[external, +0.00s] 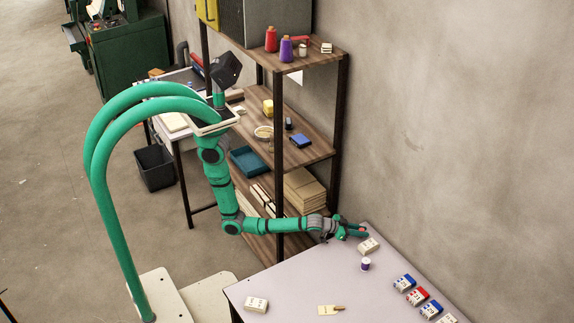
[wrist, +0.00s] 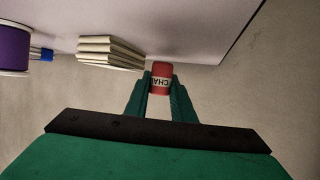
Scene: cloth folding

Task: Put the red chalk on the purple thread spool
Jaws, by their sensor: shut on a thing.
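My gripper (external: 359,231) reaches over the far end of the pale table. In the wrist view, my gripper (wrist: 160,84) is shut on the red chalk (wrist: 161,71), a small red piece with a white lettered label between the two fingers. In the external view the chalk is too small to make out clearly. The purple thread spool (external: 365,265) stands upright on the table, a little nearer the camera than my gripper and apart from it. In the wrist view the purple spool (wrist: 14,48) shows at the left edge, partly cut off.
A cream block (external: 369,245) lies close to my gripper; it shows as a layered stack (wrist: 110,51) in the wrist view. Blue and red boxes (external: 417,296) line the table's right side. A shelf (external: 300,150) stands behind my arm.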

